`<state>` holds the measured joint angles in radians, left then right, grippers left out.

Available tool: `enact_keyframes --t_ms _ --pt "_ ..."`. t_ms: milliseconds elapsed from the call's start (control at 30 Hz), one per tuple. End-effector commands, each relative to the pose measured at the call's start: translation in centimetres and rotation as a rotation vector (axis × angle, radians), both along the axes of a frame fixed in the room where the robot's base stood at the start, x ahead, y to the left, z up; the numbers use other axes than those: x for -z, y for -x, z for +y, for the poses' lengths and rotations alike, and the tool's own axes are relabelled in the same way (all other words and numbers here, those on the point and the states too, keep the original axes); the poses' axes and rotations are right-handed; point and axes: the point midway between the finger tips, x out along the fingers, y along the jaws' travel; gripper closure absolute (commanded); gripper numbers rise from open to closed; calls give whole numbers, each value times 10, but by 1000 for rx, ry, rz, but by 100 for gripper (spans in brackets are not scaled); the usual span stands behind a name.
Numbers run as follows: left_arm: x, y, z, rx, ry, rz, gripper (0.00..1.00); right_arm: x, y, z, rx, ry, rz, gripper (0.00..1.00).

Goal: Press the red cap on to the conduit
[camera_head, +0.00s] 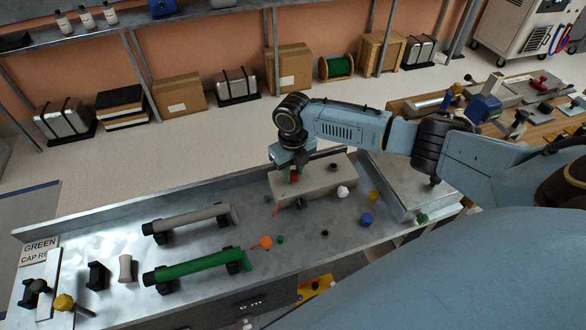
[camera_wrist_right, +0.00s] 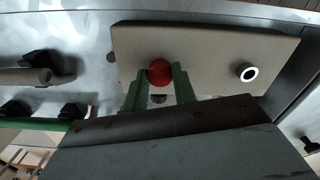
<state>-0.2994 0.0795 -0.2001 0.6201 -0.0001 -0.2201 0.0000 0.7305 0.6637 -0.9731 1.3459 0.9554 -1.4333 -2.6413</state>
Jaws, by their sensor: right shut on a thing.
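My right gripper (camera_head: 292,176) is shut on the red cap (camera_wrist_right: 160,72). In the right wrist view its green fingers stand either side of the round cap. The gripper is over the left part of a grey-beige block (camera_head: 318,184); I cannot tell whether the cap touches the block. In the head view the cap (camera_head: 295,177) is mostly hidden by the gripper. A green conduit (camera_head: 195,267) and a grey conduit (camera_head: 195,217) lie in black clamps on the metal bench, left of the gripper. My left gripper is not in view.
A sign (camera_head: 40,247) reads "GREEN" and "CAP RE", partly covered. An orange cap-like piece (camera_head: 265,242), a blue one (camera_head: 366,219) and a white one (camera_head: 343,191) are near the block. A metal box (camera_head: 400,190) stands right.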

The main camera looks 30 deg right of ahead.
Motion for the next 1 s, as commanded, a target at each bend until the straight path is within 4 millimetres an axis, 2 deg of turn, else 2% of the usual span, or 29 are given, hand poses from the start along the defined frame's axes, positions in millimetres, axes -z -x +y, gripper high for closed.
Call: enact_keyframes --t_ms 167,200,400,633,767,867,1000 --pt "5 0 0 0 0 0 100 7 0 0 -1 0 1 100" --pt "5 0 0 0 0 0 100 7 0 0 -1 0 1 71" --pt "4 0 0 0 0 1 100 6 0 0 0 0 1 48" --pt "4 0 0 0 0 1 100 6 0 0 0 0 1 48" --pt "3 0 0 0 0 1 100 -2 0 0 0 0 -1 48" --pt "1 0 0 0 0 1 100 -17 0 0 -1 0 -2 48" --pt "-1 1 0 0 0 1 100 -49 -1 0 -1 0 -4 48"
